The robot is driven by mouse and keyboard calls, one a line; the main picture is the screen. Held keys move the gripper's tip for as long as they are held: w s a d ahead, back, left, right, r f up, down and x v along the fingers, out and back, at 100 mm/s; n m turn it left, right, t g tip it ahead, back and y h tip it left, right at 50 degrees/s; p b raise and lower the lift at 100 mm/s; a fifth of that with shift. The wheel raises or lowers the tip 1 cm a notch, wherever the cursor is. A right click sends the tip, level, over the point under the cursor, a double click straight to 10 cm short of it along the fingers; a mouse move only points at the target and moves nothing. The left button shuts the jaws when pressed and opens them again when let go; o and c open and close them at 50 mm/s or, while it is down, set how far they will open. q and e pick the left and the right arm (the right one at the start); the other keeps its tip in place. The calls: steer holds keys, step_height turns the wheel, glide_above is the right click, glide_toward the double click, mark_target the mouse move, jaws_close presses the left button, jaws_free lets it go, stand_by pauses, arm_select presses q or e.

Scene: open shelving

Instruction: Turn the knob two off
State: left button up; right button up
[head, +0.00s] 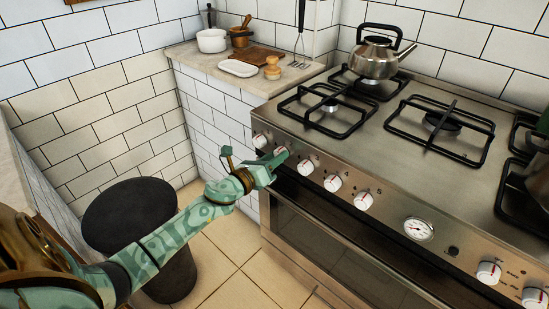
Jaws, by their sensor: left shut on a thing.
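The stove's front panel (390,222) carries a row of white knobs with red marks. Knob two (281,151), second from the left, is partly hidden by my left gripper (276,161). The green patterned left gripper reaches in from the lower left and is shut on knob two. The angle of this knob cannot be read clearly. Knob one (259,140) is just left of the gripper, and the third knob (305,167) is just right of it. My right gripper is out of view.
A kettle (374,58) stands on the back left burner. The oven door (335,255) lies below the knobs. A dark round stool or bin (135,212) is under my left arm. A counter (205,62) with dishes is left of the stove.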

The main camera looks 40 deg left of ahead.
arm_select(q)
steer(key=shift+f, duration=0.15)
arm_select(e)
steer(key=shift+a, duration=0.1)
arm_select(q)
steer(key=o, duration=1)
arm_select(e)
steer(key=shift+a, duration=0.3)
arm_select(q)
steer(key=s+a+p, duration=0.1)
steer(key=s, duration=1.5)
steer(key=shift+s+a, duration=0.15)
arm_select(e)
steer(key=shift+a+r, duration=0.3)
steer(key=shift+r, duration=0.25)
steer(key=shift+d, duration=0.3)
